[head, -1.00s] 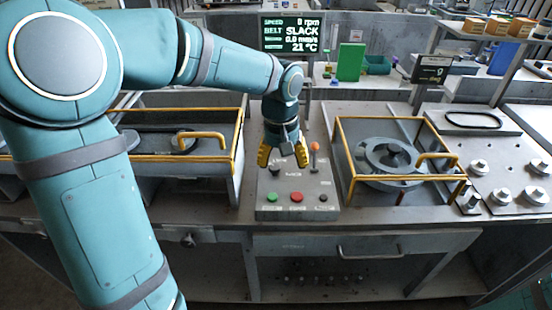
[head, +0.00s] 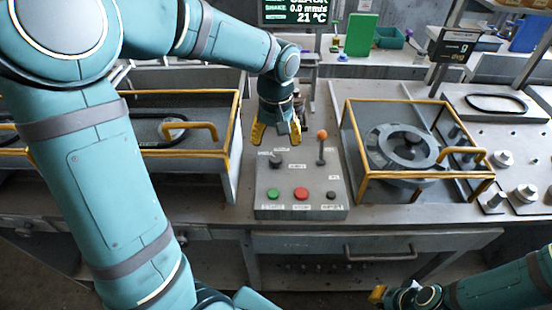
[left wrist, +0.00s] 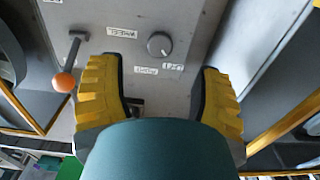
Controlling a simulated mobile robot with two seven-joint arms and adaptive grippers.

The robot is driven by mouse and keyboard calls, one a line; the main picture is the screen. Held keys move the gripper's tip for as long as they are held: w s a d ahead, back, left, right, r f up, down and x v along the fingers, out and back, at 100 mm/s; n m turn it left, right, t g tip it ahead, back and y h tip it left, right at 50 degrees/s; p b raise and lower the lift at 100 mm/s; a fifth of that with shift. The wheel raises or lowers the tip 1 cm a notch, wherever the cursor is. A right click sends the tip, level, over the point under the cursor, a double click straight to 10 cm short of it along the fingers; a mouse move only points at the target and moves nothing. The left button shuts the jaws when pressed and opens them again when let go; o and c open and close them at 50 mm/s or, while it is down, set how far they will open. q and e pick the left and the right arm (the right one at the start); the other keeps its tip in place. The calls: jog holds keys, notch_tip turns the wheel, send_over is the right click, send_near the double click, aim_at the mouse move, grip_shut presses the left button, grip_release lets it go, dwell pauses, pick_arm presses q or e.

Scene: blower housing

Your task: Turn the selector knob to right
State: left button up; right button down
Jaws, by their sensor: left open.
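The selector knob (head: 275,159) is a small dark round knob at the upper left of the grey control box (head: 330,212). In the left wrist view the knob (left wrist: 159,44) has a white pointer mark and small labels beside it. My left gripper (head: 277,131) is open, with yellow fingertips, just behind and above the knob in the head view. In the left wrist view the open fingers (left wrist: 158,68) stand on either side of the knob's line, with nothing between them. My right gripper (head: 380,294) is partly visible at the bottom right, away from the box; its jaw state is unclear.
An orange-tipped lever (head: 321,146) stands right of the knob. A green button (head: 272,195), a red button (head: 301,194) and a black knob (head: 331,195) are along the front. Yellow-railed guards flank the box, the right one around a grey housing (head: 402,148).

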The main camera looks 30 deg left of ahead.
aim_at(276, 158)
pick_arm(q)
notch_tip(276, 158, down, 7)
jog(key=shift+r+b, duration=0.2)
jog(key=shift+b, duration=0.5)
grip_shut()
